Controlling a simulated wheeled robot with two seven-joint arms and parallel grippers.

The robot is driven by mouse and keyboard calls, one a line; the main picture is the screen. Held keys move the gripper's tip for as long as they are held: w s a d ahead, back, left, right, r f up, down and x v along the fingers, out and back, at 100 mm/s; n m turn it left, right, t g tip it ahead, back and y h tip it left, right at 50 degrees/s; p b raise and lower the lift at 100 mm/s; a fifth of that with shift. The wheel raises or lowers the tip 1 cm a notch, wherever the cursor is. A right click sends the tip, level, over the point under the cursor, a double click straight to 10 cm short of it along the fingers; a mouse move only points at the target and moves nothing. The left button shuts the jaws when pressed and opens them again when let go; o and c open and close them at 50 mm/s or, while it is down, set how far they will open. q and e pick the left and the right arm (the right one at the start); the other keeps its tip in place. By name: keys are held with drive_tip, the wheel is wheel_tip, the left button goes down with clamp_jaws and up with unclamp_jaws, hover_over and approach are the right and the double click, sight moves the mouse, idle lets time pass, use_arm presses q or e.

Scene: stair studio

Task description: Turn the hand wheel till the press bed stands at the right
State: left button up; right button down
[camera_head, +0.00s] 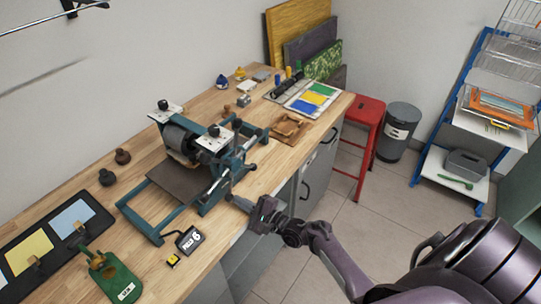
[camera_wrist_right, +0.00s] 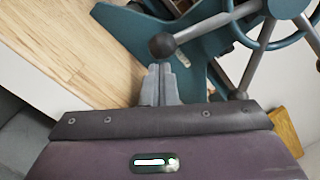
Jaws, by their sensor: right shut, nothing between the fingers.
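The etching press (camera_head: 208,190) has a teal frame and stands on the wooden bench. Its flat dark brown press bed (camera_head: 172,181) lies mostly on the left side of the roller (camera_head: 182,137). The hand wheel (camera_wrist_right: 222,22), seen close in the right wrist view, has grey spokes ending in dark ball knobs; in the head view it is small and partly hidden at the press's near side. My right gripper (camera_wrist_right: 160,74) is shut and empty, its tips just below one ball knob (camera_wrist_right: 163,46). I cannot tell whether they touch it. My left gripper is not in view.
A black tray (camera_head: 97,218) with coloured sheets, a green tape dispenser (camera_head: 112,278) and a dark block (camera_head: 189,239) lie left and in front of the press. A wooden tray (camera_head: 289,126) lies to its right. A red stool (camera_head: 367,112) stands beyond the bench end.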

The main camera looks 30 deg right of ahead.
drive_tip(key=shift+s+a+r+m, duration=0.1)
drive_tip(key=shift+a+r+m, duration=0.05)
drive_tip(key=shift+a+m, duration=0.25)
drive_tip(key=shift+a, duration=0.1)
drive_tip(key=v, duration=0.8)
drive_tip(key=s+a+r+m+t+y+b, duration=0.2)
drive_tip(key=a+r+y+b, duration=0.25)
drive_tip(key=b, duration=0.75)
drive_tip(key=a+p+x, duration=0.1)
drive_tip(key=p+x, duration=0.1)
drive_tip(key=x, duration=0.8)
drive_tip(key=shift+s, duration=0.15)
drive_tip(key=shift+a+r+y, duration=0.1)
drive_tip(key=shift+r+y, duration=0.05)
drive_tip(key=shift+y, duration=0.1)
